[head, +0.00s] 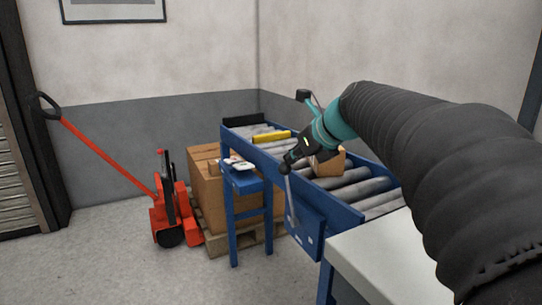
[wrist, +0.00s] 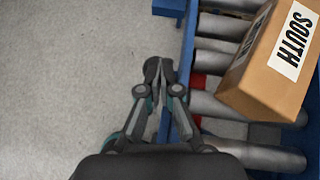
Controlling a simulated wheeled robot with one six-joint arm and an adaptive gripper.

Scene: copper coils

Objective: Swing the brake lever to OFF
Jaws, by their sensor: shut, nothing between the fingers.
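The brake lever (head: 291,203) is a thin grey rod in the head view, standing nearly upright in front of a blue plate (head: 312,222) on the conveyor's side. Small pale marks on the plate are too small to read. My gripper (head: 287,167) is at the lever's upper end; I cannot tell whether it touches it. The lever's top is hidden by the gripper. In the wrist view my gripper (wrist: 157,68) has its fingertips together with nothing held, just left of the blue conveyor rail (wrist: 186,65).
A carton labelled SOUTH (wrist: 265,70) sits on the conveyor rollers (wrist: 255,155). A blue side stand (head: 246,183) holds small items. Behind it are a carton on a wooden pallet (head: 215,243) and a red pallet jack (head: 168,215). A pale table top (head: 375,255) is front right. The left floor is clear.

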